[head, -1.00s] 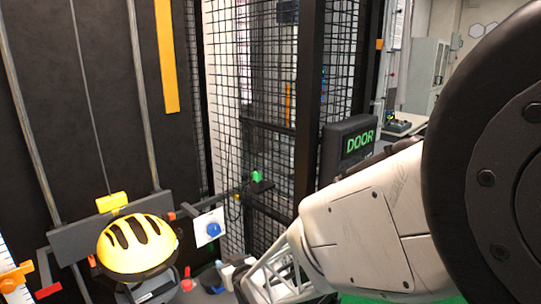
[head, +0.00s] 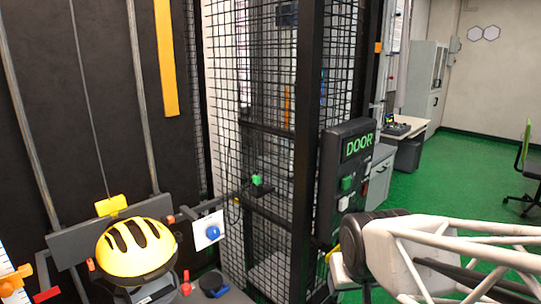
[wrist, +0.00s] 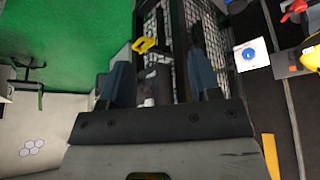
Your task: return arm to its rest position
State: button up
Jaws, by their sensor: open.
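My gripper (wrist: 158,80) shows in the wrist view as two dark blue fingers, wide apart with nothing held between them. The mesh cage and a yellow handle-like part (wrist: 145,45) lie beyond the fingers. In the head view my white arm crosses the lower right, in front of the area below the DOOR panel (head: 348,165). I cannot make out the fingers in that view. The yellow helmet (head: 137,248) sits on a dark headform at the lower left, away from the arm.
A black-framed mesh cage (head: 308,120) stands in the middle. A blue button on a white plate (head: 209,230) is left of it; it also shows in the wrist view (wrist: 250,54). A desk (head: 405,135) and chair (head: 525,165) stand behind. Green floor (head: 450,180) is open at right.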

jog(key=s+d+r+m+g, duration=0.1)
jog(key=s+d+g, duration=0.1)
jog(key=s, duration=0.7)
jog(key=shift+s+d+r+g, duration=0.3)
jog(key=shift+s+d+r, duration=0.1)
jog(key=shift+d, duration=0.15)
dwell(0.3)
